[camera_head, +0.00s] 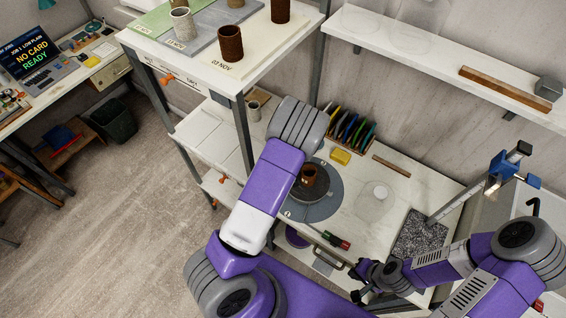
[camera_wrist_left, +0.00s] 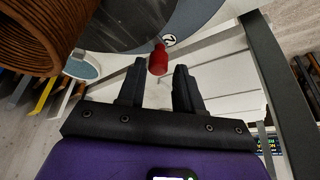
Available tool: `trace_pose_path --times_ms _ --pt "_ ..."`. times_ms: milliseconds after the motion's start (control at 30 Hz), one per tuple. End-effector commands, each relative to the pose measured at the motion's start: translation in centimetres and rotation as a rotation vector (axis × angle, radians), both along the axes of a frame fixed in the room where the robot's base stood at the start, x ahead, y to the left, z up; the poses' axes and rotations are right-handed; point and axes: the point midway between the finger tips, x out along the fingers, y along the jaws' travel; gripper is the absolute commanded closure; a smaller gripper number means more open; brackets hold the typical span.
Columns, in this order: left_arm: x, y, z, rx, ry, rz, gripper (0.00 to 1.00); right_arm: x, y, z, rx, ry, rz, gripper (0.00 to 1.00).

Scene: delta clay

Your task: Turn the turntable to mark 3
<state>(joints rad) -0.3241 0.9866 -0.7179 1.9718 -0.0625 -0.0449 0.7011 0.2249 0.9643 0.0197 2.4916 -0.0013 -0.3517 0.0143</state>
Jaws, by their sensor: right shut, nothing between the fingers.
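The turntable (camera_head: 325,203) is a grey-blue disc on the white bench, with a darker centre bearing a brown pot (camera_head: 309,182). In the left wrist view its rim (camera_wrist_left: 198,14) is at the top, with a round white mark (camera_wrist_left: 168,40) that seems to read 2. A red peg (camera_wrist_left: 157,62) is beside this mark, just beyond and between the fingertips of my left gripper (camera_wrist_left: 159,78). That gripper is open, with nothing visibly clamped; my arm hides it in the head view. My right gripper (camera_head: 363,278) is shut and empty by the bench's front edge.
A rack of coloured tools (camera_head: 350,128), a yellow block (camera_head: 340,156) and a wooden strip (camera_head: 391,166) lie behind the turntable. Red and green pens (camera_head: 336,240) lie in front. A shelf with pots stands at the back left. A speckled slab (camera_head: 418,236) is right.

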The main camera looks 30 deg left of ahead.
Motion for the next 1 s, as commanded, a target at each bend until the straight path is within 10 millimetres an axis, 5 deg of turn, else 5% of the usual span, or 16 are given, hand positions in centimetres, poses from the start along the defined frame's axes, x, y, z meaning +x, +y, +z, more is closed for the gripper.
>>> trace_pose_path --times_ms 467,700,1000 --pt "0.6 0.4 -1.7 0.000 -0.001 0.000 0.65 0.1 0.0 0.1 0.000 -0.001 0.000 1.00" --pt "0.6 0.4 -1.6 0.000 -0.001 0.000 1.00 0.1 0.0 0.1 0.000 -0.001 0.000 1.00" --pt "0.6 0.4 -1.6 0.000 -0.001 -0.003 1.00 0.1 0.0 0.1 0.000 -0.001 0.000 1.00"
